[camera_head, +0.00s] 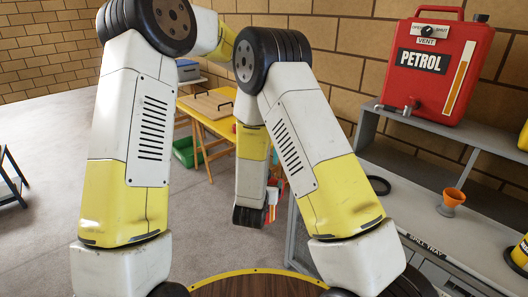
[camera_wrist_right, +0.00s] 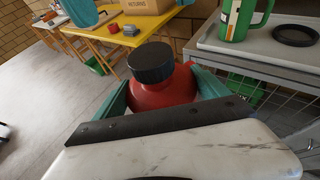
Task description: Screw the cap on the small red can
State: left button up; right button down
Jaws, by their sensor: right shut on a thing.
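The small red can (camera_wrist_right: 160,94) is in the right wrist view, between the two teal fingers of my right gripper (camera_wrist_right: 160,97). The gripper is shut on the can's sides. A black ribbed cap (camera_wrist_right: 152,62) sits on top of the can; I cannot tell how tightly it is seated. In the head view a small red patch (camera_head: 281,188) shows beside my right wrist, mostly hidden by my arm. My left arm's upper links show in the head view, but its gripper is not visible.
A yellow table (camera_head: 216,126) stands behind my arms, with a green crate (camera_head: 186,150) under it. The floor at left is mostly clear.

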pick_arm(q)
jog(key=shift+r+n, duration=1.15)
jog(key=shift+n, duration=0.25)
jog(key=shift+f, duration=0.1)
jog(key=shift+f, duration=3.9)
grip_shut()
jog(key=shift+o, duration=0.8)
grip_release()
